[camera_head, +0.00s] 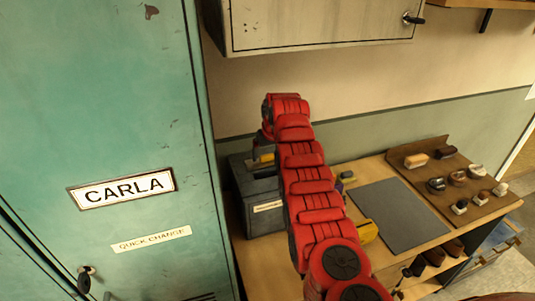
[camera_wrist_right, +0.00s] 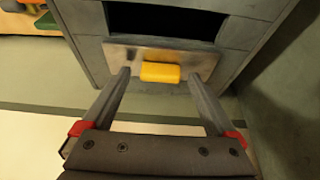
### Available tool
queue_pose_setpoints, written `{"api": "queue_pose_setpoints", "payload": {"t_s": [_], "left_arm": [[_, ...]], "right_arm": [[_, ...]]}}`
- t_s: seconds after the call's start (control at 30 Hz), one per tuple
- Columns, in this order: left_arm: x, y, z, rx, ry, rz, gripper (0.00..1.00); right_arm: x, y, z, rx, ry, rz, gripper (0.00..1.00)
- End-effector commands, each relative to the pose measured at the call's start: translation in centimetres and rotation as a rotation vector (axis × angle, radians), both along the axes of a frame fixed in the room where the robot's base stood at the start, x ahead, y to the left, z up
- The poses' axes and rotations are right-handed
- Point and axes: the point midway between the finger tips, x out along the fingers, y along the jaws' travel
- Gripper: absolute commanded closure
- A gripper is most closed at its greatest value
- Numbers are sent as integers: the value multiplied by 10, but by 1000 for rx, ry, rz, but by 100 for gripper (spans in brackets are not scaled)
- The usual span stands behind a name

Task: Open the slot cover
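The slot cover (camera_wrist_right: 130,58) is a pale metal plate on the grey box (camera_wrist_right: 88,28), with a yellow tab (camera_wrist_right: 160,72) at its middle. A dark opening (camera_wrist_right: 165,20) shows beside the plate in the right wrist view. In the head view the box (camera_head: 262,195) stands on the bench beside the teal locker, and the yellow tab (camera_head: 266,158) shows near its top. My right gripper (camera_wrist_right: 159,77) is open, with one finger on each side of the tab and visible gaps. My arm hides part of the box in the head view. My left gripper is not in view.
The teal locker (camera_head: 110,130) stands close to the box's left. A wall cabinet (camera_head: 310,25) hangs above. On the bench are a grey mat (camera_head: 395,215), a yellow object (camera_head: 368,231) and a brown board (camera_head: 465,200) with several brushes and small items.

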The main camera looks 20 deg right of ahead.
Motion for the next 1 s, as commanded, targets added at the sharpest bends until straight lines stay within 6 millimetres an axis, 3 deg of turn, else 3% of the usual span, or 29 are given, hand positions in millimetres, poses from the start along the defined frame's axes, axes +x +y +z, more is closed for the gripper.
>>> {"api": "queue_pose_setpoints", "payload": {"t_s": [0.37,0.47,0.73,1.0], "left_arm": [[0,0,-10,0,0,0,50],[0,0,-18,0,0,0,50],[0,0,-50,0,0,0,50],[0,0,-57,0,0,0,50]], "right_arm": [[-4,0,9,0,-1,0,7],[-10,0,20,0,-3,1,7],[-34,-1,81,1,-7,0,7],[-45,-2,109,0,-2,0,7]]}}
